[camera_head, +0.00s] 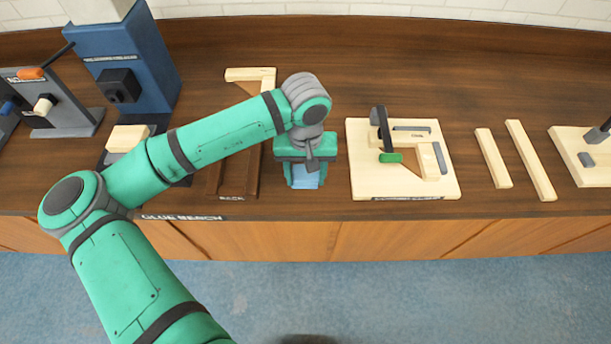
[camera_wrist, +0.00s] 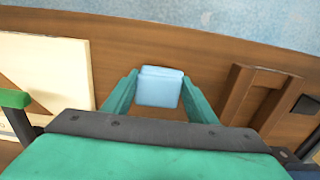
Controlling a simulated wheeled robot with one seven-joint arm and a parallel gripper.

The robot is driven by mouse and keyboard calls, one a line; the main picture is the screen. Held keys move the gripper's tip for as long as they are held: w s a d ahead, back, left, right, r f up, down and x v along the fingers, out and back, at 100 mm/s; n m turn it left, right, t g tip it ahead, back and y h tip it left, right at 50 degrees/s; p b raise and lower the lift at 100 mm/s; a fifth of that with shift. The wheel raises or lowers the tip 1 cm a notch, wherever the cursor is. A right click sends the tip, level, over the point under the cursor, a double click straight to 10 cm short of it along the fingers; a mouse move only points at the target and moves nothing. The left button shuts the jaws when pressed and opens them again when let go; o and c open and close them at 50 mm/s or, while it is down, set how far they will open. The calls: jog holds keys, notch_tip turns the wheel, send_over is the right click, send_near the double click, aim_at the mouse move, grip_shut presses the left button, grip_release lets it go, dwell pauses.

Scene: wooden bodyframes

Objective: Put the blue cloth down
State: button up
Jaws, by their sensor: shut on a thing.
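The blue cloth (camera_wrist: 160,86) is a small light-blue folded block between the two green fingers of my gripper (camera_wrist: 160,92) in the wrist view. In the head view the cloth (camera_head: 306,180) shows just below my gripper (camera_head: 305,176), near the front edge of the wooden bench (camera_head: 330,207). My gripper is shut on the cloth and points down over the bench. I cannot tell whether the cloth touches the bench top.
A dark wooden rack (camera_head: 239,180) stands close on the left. A pale clamping board (camera_head: 406,192) with a green-handled clamp lies close on the right. Loose wood strips (camera_head: 493,158) lie farther right. A blue machine (camera_head: 120,55) stands at the back left.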

aim_at(306, 176)
jog(key=shift+f, duration=0.5)
jog(key=shift+f, duration=0.15)
jog(key=o, duration=1.2)
notch_tip(306, 176, up, 12)
jog(key=shift+r, duration=0.2)
